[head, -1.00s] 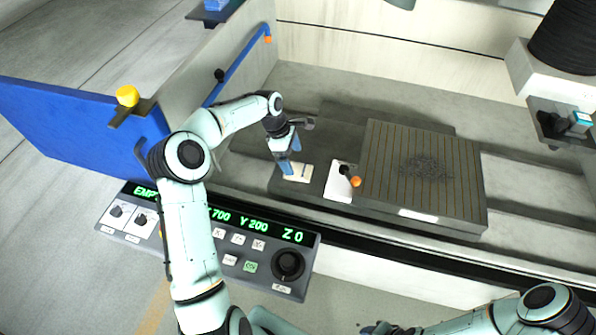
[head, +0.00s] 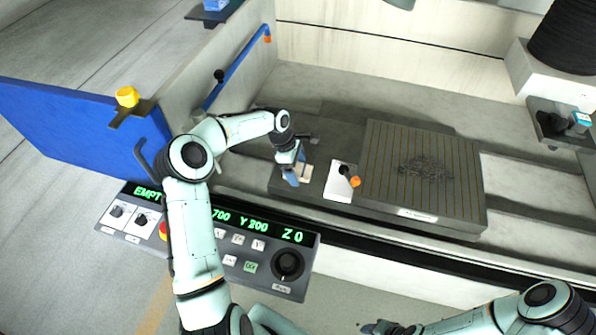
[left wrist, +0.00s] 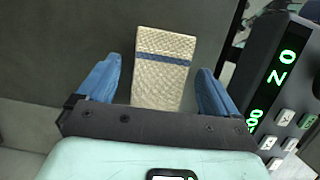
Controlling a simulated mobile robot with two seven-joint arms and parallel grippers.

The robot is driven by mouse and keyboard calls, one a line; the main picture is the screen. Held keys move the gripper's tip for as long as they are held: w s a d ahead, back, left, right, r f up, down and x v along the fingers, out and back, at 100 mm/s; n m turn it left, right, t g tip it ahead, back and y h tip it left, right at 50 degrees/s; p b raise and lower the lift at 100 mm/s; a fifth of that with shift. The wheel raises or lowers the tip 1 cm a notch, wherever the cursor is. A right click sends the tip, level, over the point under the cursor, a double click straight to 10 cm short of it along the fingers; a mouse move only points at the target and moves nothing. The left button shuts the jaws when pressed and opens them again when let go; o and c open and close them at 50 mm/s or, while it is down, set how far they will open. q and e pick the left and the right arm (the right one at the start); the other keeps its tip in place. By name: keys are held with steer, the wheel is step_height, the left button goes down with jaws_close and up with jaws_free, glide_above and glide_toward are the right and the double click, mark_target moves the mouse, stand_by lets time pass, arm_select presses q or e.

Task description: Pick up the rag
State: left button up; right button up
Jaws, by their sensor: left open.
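The rag (left wrist: 161,84) is a cream, woven-textured rectangle with a blue stripe. In the left wrist view it lies flat between the two blue fingers of my left gripper (left wrist: 158,90), with a gap on either side. In the head view the rag (head: 305,171) lies on the dark ledge left of the white plate, partly hidden by my left gripper (head: 297,174). My left gripper is open, pointing down over the rag; I cannot tell whether its tips touch the ledge. The jaws of my right gripper cannot be made out at the bottom of the head view.
A white plate (head: 338,187) with a black and orange knob lies right of the rag. A slotted grey block (head: 420,180) stands further right. A control panel (head: 262,250) with green readouts is in front. A blue wall (head: 80,125) stands at left.

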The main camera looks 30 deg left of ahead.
mark_target(296, 169)
arm_select(q)
steer(key=shift+f, duration=0.1)
steer(key=shift+c, duration=0.3)
steer(key=c, duration=1.1)
steer(key=shift+o, duration=0.2)
step_height(296, 169, up, 20)
steer(key=shift+r, duration=0.25)
